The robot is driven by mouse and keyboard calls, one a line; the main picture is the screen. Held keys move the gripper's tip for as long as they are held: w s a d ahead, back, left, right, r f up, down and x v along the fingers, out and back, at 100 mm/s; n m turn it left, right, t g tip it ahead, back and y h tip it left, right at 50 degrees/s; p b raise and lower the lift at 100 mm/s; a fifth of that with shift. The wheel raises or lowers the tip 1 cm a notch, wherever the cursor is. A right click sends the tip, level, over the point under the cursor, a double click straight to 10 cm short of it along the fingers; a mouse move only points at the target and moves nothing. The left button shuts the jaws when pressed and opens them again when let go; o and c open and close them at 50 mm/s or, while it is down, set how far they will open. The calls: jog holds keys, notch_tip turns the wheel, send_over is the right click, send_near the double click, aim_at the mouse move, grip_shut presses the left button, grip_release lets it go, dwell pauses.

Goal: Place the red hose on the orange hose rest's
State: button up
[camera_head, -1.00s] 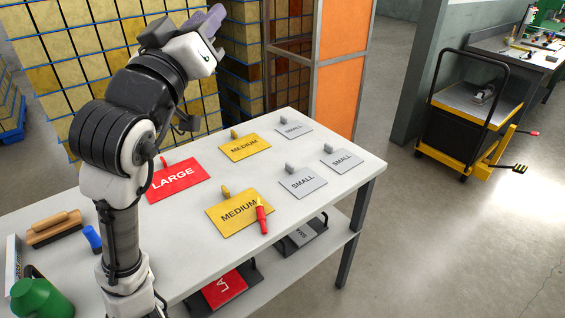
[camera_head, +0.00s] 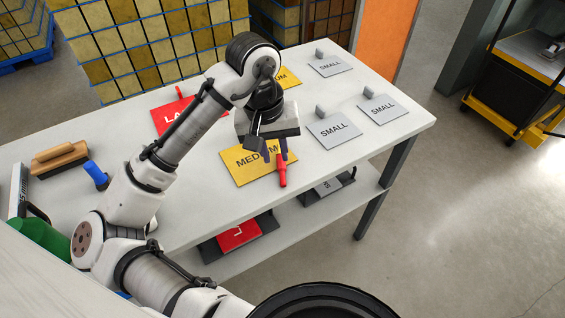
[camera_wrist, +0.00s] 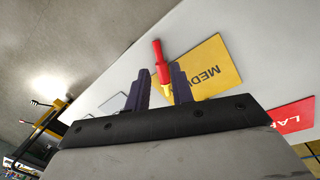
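No hose and no orange hose rest can be made out. A short red, handle-like piece (camera_head: 281,170) lies at the near right edge of the nearer yellow MEDIUM plate (camera_head: 243,172). In the wrist view the red piece (camera_wrist: 158,55) points into the space between my fingers, with a yellow bit at its near end; I cannot tell whether that bit belongs to it. My gripper (camera_head: 270,154) is low over this plate. Its dark fingers, seen in the wrist view (camera_wrist: 159,70), are spread apart and not closed on anything.
Several grey SMALL plates (camera_head: 334,130) with knobs lie to the right on the white table (camera_head: 300,195). A red LARGE plate (camera_head: 166,116) lies behind my arm. A brush (camera_head: 60,158), a blue cylinder (camera_head: 97,174) and a green container (camera_head: 38,236) stand left. A lower shelf holds more plates.

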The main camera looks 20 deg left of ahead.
aim_at(282, 175)
jog(key=shift+w+d+f+p, duration=0.15)
jog(key=shift+w+f, duration=0.05)
jog(key=shift+f, duration=1.05)
jog(key=shift+w+d+f+p, duration=0.15)
jog(key=shift+w+d+f, duration=0.05)
jog(key=shift+f, duration=1.1)
jog(key=shift+w+d+f+p, duration=0.15)
jog(key=shift+w+f, duration=0.05)
jog(key=shift+f, duration=1.05)
grip_shut()
